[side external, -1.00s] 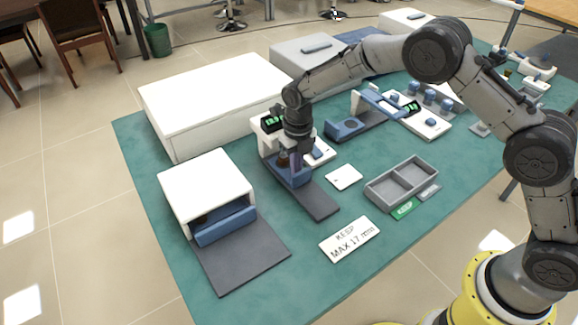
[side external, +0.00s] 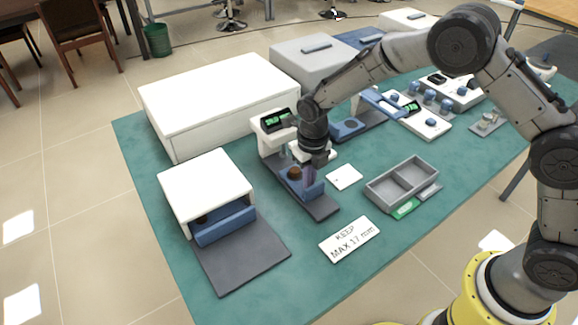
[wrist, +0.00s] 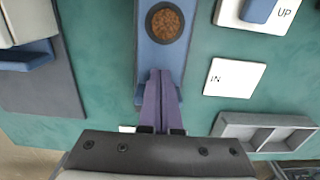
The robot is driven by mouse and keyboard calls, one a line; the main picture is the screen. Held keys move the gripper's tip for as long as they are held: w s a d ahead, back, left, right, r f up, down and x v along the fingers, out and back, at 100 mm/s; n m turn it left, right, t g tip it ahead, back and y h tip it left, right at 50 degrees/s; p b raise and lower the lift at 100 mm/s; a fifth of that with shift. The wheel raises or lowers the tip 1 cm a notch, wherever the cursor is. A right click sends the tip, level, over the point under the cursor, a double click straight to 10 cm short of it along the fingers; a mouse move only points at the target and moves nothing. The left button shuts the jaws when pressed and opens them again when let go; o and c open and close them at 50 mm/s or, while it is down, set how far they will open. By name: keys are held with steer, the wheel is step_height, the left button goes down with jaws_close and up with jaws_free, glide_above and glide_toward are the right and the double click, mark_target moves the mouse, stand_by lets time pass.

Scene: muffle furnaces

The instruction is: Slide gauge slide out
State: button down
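The blue gauge slide (side external: 289,181) lies on the dark track (side external: 322,208) in front of the white gauge (side external: 268,128), which has a green display. A round cup with brown grains (side external: 295,173) sits in the slide. The wrist view shows the slide (wrist: 150,54) and the grains (wrist: 165,22) from above. My gripper (side external: 308,183) points down at the slide's front end. In the wrist view its purple fingers (wrist: 163,75) are together, with no clear gap, just inside the raised front lip (wrist: 141,95). They partly hide the lip, and their exact contact with it is unclear.
A grey two-part tray (side external: 400,183), a small white card (side external: 344,177) and a "KEEP MAX 17 mm" sign (side external: 349,239) lie right of the track. A white furnace with a blue drawer (side external: 225,224) stands left. Bare green table separates them.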

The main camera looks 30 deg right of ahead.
mark_target(320, 205)
steer(key=shift+s+f, duration=0.25)
steer(key=shift+s, duration=1.25)
steer(key=shift+s+f, duration=0.2)
steer(key=shift+s, duration=1.25)
steer(key=shift+w, duration=0.5)
step_height(320, 205, up, 8)
steer(key=shift+w+f, duration=0.25)
